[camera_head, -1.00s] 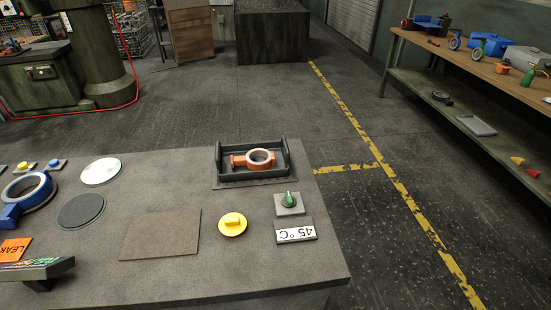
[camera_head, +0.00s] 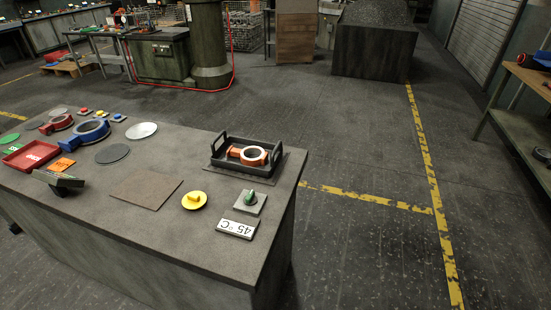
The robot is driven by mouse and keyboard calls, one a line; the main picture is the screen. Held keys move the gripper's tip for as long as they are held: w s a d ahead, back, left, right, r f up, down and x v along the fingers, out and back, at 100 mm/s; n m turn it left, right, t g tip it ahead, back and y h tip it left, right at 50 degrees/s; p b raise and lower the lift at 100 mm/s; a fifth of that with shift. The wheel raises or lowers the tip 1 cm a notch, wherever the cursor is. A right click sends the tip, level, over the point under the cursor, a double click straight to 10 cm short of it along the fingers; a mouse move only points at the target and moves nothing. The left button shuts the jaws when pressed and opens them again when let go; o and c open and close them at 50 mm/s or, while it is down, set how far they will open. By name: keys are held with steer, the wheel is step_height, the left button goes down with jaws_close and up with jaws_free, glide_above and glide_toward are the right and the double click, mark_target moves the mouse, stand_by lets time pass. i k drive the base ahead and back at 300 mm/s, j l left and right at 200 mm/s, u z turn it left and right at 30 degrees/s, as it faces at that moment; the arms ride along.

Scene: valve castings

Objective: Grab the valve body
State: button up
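Three valve-like bodies are on the grey bench (camera_head: 150,225). An orange valve body (camera_head: 253,155), a ring with a side stub, lies in a black tray (camera_head: 219,164) with raised end handles at the bench's right end. A blue valve body (camera_head: 91,131) lies toward the left. A red valve body (camera_head: 57,124) lies farther left, beyond a red tray (camera_head: 31,156). My gripper is not in view.
A yellow knob disc (camera_head: 194,201), a green knob on a plate (camera_head: 250,199), a "45 °C" sign (camera_head: 236,229) and a brown mat (camera_head: 146,188) lie on the bench. Open floor with yellow lines (camera_head: 422,150) is to the right. A shelf bench (camera_head: 525,80) stands far right.

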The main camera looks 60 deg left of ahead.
mark_target(236, 153)
steer(key=i+u, duration=0.25)
steer(key=i, duration=0.15)
steer(key=i+l+u, duration=0.5)
steer(key=i, duration=0.25)
steer(key=i+j+u, duration=0.1)
steer(key=i+u, duration=0.25)
steer(key=i+l+u, duration=0.1)
steer(key=i+u, duration=0.25)
steer(key=i, duration=0.15)
steer(key=i+l+u, duration=0.15)
steer(key=i+u, duration=0.4)
steer(key=u, duration=0.25)
steer(key=i+u, duration=0.25)
steer(key=u, duration=0.25)
steer(key=i+l+u, duration=0.1)
steer(key=u, duration=0.35)
steer(key=i+l+u, duration=0.25)
steer(key=u, duration=0.25)
steer(key=i+l+u, duration=0.15)
steer(key=u, duration=0.15)
steer(key=i, duration=0.05)
